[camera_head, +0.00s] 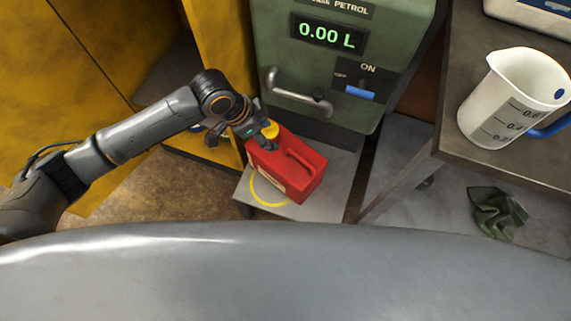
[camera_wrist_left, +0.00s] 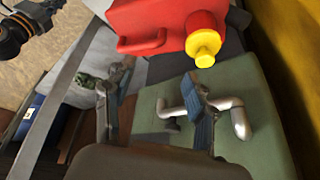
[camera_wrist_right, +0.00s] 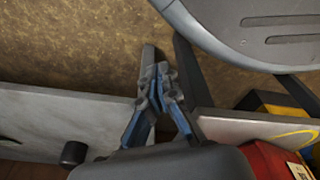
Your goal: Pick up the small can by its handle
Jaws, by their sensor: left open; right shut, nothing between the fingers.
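The small red can (camera_head: 287,168) stands upright on a grey stand marked with a yellow ring. Its handle (camera_head: 301,155) runs along the top, and its yellow cap (camera_head: 270,130) is partly behind my gripper. My left gripper (camera_head: 262,127) is at the can's cap end, off the handle. In the left wrist view its fingers (camera_wrist_left: 160,98) are spread with nothing held between them. The can (camera_wrist_left: 160,18) and its yellow cap (camera_wrist_left: 204,45) lie beyond the fingertips. My right gripper (camera_wrist_right: 163,75) is shut and empty. A red corner of the can (camera_wrist_right: 268,162) shows at its lower right.
The green petrol pump (camera_head: 345,60) reads 0.00 L and stands just behind the can, its metal handle (camera_head: 298,97) close by. A yellow cabinet (camera_head: 220,50) is at left. A workbench at right bears a measuring jug (camera_head: 508,105). A green cloth (camera_head: 496,213) lies lower right.

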